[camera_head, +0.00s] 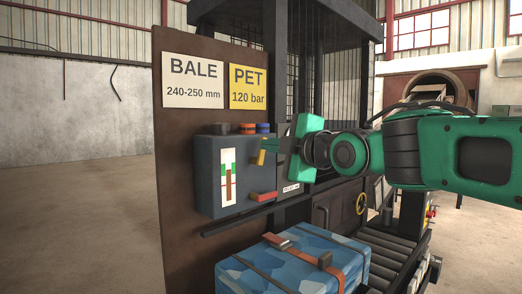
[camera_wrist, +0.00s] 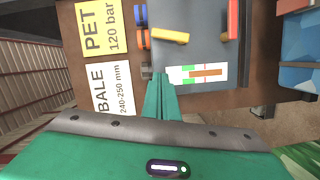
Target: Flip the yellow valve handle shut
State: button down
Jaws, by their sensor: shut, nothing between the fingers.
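The yellow valve handle (camera_head: 262,152) stands roughly upright on the upper front of the dark grey control box (camera_head: 205,180). In the wrist view the yellow handle (camera_wrist: 168,36) lies beyond my fingertips, with a visible gap in the picture. My gripper (camera_head: 279,144) is at the right of the handle in the head view, its fingers pointing left towards the box. In the wrist view my gripper (camera_wrist: 160,76) has its two green fingers together with nothing between them. I cannot tell the exact depth between the fingertips and the handle.
A red handle (camera_head: 263,197) lies roughly level, lower on the box. A gauge (camera_head: 228,178) with green and brown bars is on the box. Black, orange and blue knobs (camera_head: 247,129) sit on top. A strapped blue bale (camera_head: 300,266) lies below, beside rollers (camera_head: 385,250).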

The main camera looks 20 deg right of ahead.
jog(key=w+d+f, duration=0.1)
jog(key=w, duration=1)
jog(key=shift+w+f, duration=0.2)
jog(key=shift+f, duration=0.1)
